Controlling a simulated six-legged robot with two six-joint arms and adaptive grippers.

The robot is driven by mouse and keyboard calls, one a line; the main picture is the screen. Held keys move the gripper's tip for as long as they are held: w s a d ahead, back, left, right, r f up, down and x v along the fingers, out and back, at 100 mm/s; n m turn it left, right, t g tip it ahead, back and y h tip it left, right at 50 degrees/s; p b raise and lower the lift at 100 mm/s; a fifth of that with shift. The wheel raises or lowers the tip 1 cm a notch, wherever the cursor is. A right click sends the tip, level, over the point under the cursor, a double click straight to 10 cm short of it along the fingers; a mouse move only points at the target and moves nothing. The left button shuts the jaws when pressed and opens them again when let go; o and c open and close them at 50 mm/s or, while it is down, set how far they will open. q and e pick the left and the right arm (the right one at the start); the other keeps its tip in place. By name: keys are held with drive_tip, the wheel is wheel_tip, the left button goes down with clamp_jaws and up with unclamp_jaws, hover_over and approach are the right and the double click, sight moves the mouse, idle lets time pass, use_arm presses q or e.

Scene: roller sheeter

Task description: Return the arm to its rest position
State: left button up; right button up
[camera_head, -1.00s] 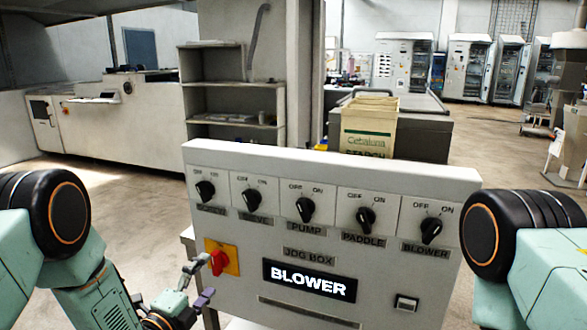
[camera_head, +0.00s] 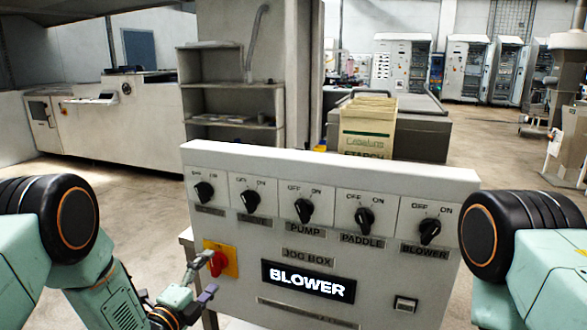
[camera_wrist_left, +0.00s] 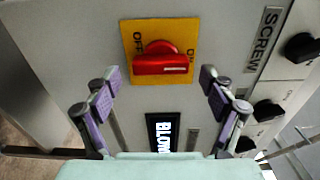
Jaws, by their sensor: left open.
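My left gripper (camera_head: 206,273) is open and empty at the lower left of the control panel (camera_head: 330,185). In the head view, its upper finger overlaps the left side of the red rotary switch (camera_head: 219,264) on its yellow plate (camera_head: 231,259). In the left wrist view, the two purple-padded fingers (camera_wrist_left: 161,80) stand apart, on either side below the red switch (camera_wrist_left: 160,60). The switch lies just beyond the fingertips, and I see no contact. My right arm (camera_head: 520,240) shows at the right edge; its gripper is out of view.
The panel carries a row of black knobs (camera_head: 303,209), a lit BLOWER display (camera_head: 308,283) and a small rocker switch (camera_head: 405,304). A starch carton (camera_head: 367,127) stands behind it. Open floor (camera_head: 110,192) lies to the left.

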use_arm(q)
drive_tip(key=v, duration=1)
drive_tip(key=x, duration=1.1)
drive_tip(key=shift+w+d, duration=0.2)
drive_tip(key=shift+w, duration=0.2)
drive_tip(key=n, duration=0.3)
drive_tip(key=shift+s+a+r+b, duration=0.1)
drive_tip(key=shift+s+b, duration=0.05)
drive_tip(key=shift+b, duration=0.2)
drive_tip(key=n, duration=0.2)
drive_tip(key=shift+n, duration=0.4)
drive_tip(key=n+b, duration=0.1)
drive_tip(key=n, duration=0.2)
drive_tip(key=shift+r, duration=0.1)
drive_tip(key=n+b, duration=0.1)
drive_tip(key=n, duration=0.3)
drive_tip(key=shift+a+n, duration=0.1)
drive_tip(key=shift+n, duration=0.2)
drive_tip(key=n+b, duration=0.1)
drive_tip(key=n, duration=0.3)
drive_tip(key=shift+n, duration=0.4)
